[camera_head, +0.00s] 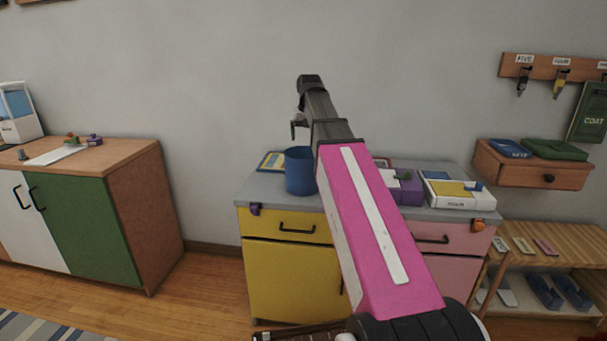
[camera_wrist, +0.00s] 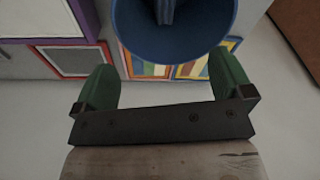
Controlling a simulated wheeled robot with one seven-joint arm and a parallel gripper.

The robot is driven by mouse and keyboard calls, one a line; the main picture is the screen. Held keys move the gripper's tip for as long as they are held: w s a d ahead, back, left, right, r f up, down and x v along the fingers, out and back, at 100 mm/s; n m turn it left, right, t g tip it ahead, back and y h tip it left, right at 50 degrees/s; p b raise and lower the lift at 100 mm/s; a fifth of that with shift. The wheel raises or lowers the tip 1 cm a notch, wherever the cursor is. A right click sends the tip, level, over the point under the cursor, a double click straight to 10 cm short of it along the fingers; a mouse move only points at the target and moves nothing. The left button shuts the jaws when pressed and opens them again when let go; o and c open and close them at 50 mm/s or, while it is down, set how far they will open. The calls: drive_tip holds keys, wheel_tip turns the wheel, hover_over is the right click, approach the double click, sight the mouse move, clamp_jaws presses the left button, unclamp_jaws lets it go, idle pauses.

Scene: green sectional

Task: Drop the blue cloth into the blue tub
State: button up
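The blue tub (camera_head: 299,172) stands upright on the grey top of the yellow and pink cabinet, near its left end. In the wrist view, its open mouth (camera_wrist: 130,30) is at the top, in front of my fingers. A narrow, dark blue-grey folded thing (camera_wrist: 165,10) shows inside the tub, cut off by the frame edge; it looks like the blue cloth, but I cannot be sure. My gripper (camera_wrist: 162,62) has its two green fingers wide apart with nothing between them. In the head view it is small, above the tub.
White and purple boxes (camera_head: 457,190) stand right of the tub, partly behind my arm. A flat colourful picture (camera_head: 270,161) lies behind the tub. A wall drawer (camera_head: 530,175) at right holds blue and green folded items. A green-doored cabinet (camera_head: 105,225) stands at left.

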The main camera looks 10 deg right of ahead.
wheel_tip(320, 180, up, 11)
drive_tip(key=s, duration=0.1)
drive_tip(key=shift+s+f, duration=0.15)
drive_tip(key=shift+s, duration=0.15)
idle(0.4)
